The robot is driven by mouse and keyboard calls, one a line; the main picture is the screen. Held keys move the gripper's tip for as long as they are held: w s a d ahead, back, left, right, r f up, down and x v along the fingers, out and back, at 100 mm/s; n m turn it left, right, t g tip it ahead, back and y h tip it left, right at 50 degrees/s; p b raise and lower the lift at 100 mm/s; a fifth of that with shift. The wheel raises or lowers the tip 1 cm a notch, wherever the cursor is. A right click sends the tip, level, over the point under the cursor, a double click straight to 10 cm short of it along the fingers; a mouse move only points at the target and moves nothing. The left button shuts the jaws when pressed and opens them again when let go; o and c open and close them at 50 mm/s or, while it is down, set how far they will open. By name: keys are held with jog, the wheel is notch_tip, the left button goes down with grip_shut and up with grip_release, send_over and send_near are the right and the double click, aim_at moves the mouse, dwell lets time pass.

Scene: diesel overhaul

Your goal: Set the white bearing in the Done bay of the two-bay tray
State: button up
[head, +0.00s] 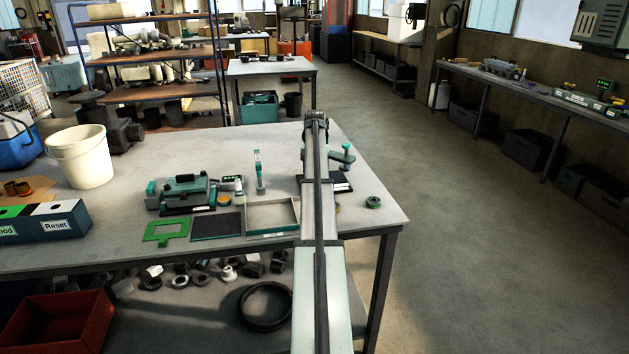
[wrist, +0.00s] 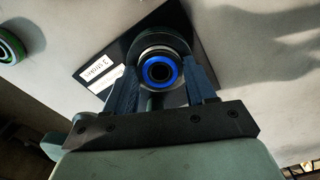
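In the wrist view, a round part with a bright blue inner ring and a pale outer ring (wrist: 159,70) lies between the fingers of my gripper (wrist: 164,62). It may be the white bearing. A dark round body surrounds it over a black plate (wrist: 92,49) with white labels. One finger is on each side, but I cannot tell whether they press on it. In the head view my arm hides the gripper and this part. A shallow pale-walled tray (head: 248,217) with a small front label stands left of my arm. Its label is unreadable, and my arm covers its right end.
A green ring (head: 373,202) lies near the table's right edge. A teal-handled device (head: 342,157) stands beside my arm. Left of the tray are a dark mat (head: 217,226), a green frame (head: 166,232), a teal fixture (head: 184,190) and a bin labelled Reset (head: 56,226).

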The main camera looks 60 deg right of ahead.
jog(key=c, duration=0.4)
jog(key=shift+c, duration=0.2)
jog(key=shift+r, duration=0.15)
jog(key=shift+r, duration=2.15)
